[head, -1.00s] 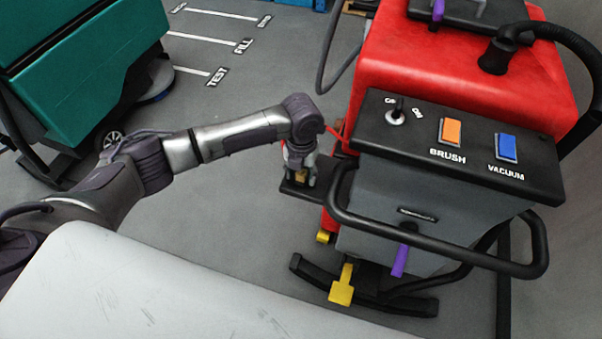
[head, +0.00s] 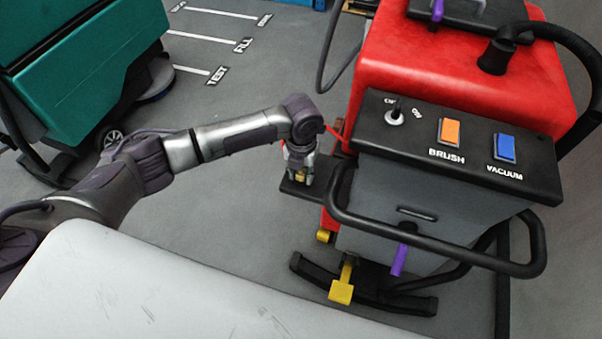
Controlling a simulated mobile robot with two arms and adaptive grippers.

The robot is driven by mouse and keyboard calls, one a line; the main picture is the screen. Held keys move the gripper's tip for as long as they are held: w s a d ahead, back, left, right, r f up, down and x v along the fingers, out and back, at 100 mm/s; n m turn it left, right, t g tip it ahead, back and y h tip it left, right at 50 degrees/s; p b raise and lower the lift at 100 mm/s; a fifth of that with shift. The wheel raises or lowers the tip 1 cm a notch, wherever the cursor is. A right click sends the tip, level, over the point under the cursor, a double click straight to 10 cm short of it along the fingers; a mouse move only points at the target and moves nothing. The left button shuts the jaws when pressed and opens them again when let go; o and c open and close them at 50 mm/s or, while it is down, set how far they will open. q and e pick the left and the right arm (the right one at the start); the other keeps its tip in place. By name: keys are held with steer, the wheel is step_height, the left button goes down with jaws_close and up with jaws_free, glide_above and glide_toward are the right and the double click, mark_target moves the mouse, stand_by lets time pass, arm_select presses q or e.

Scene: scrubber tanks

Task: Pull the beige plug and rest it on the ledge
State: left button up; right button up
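My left gripper (head: 300,170) points down over the black ledge (head: 291,188) at the left side of the red scrubber. A small beige patch, seemingly the beige plug (head: 303,179), shows between and below the fingers, right over the ledge. The fingers mostly hide it. I cannot tell whether they are closed on it or whether it touches the ledge. A red cable (head: 337,131) shows just right of the gripper's wrist. My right gripper is not in view.
The red scrubber (head: 440,65) has a black panel with orange and blue switches and a black handlebar (head: 430,241) close to the ledge. A yellow pedal (head: 342,290) sits low in front. A teal machine (head: 90,65) stands at left. Grey floor between is clear.

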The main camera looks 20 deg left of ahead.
arm_select(q)
jaws_close()
steer(key=o, duration=1.1)
jaws_free()
step_height(320, 180, up, 12)
